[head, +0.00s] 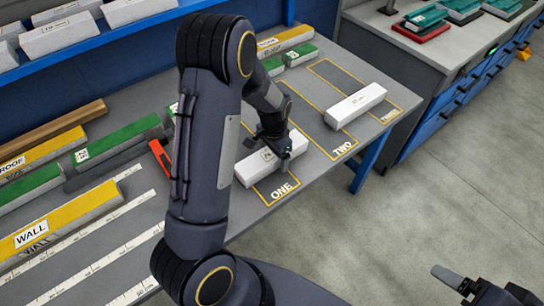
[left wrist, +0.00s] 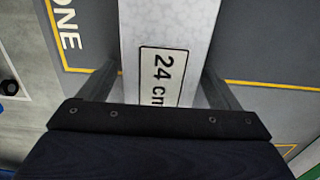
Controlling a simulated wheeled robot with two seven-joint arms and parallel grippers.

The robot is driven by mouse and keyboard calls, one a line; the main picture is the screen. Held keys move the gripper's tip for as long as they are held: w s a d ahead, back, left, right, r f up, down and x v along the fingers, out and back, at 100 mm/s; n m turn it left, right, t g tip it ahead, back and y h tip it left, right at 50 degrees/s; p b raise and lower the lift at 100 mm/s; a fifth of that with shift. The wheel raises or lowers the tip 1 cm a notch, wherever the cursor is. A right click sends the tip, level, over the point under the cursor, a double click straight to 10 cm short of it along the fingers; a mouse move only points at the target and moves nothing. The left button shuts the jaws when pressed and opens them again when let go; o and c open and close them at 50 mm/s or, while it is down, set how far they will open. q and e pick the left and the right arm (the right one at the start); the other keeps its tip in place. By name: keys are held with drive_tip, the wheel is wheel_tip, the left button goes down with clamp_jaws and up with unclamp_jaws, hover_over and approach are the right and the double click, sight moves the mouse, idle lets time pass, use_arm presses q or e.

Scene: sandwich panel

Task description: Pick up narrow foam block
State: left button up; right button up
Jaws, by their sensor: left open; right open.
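A white foam block (head: 255,172) lies in the yellow outline marked ONE on the table. In the left wrist view the white block (left wrist: 172,25) carries a "24 cm" label and passes between my two fingers. My left gripper (head: 279,147) is open and straddles this block, one finger on each side; I cannot tell whether they touch it. The pictures do not settle which is the narrow one. My right gripper (head: 449,279) is open and empty over the floor, far from the blocks.
Yellow-topped WALL panels (head: 70,225) and green-topped blocks (head: 120,138) lie at the left of the table. More white blocks (head: 60,34) sit on the blue shelf. A grey bench (head: 410,45) stands at the right, with floor between.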

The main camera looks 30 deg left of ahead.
use_arm(q)
drive_tip(key=c, duration=1.1)
drive_tip(key=shift+r, duration=0.1)
